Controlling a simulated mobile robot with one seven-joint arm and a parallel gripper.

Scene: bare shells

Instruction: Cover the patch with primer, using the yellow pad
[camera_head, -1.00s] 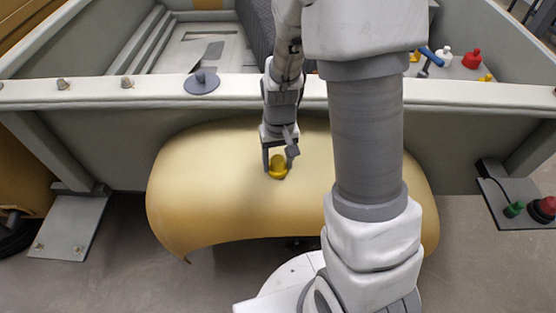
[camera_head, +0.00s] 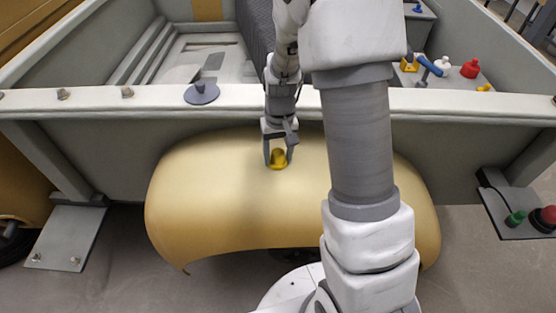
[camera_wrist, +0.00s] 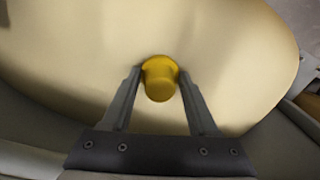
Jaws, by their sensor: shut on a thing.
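The yellow pad (camera_head: 278,160) is a small round knob with a wider base. It also shows in the wrist view (camera_wrist: 160,82). My gripper (camera_head: 277,163) is shut on it, with one finger on each side; the fingers also show in the wrist view (camera_wrist: 160,76). The pad is at the upper middle of the tan curved fender (camera_head: 215,200), over or against its surface; I cannot tell if it touches. The fender (camera_wrist: 80,50) fills much of the wrist view. I cannot make out a distinct patch or any primer edge on it. My arm hides part of the fender's right side.
A grey rail (camera_head: 380,100) runs behind the fender. A grey disc with a knob (camera_head: 202,92) sits on it. Behind the rail at right are a red bottle (camera_head: 470,68), a white bottle (camera_head: 442,66) and a blue-handled tool (camera_head: 430,65). The fender's left half is clear.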

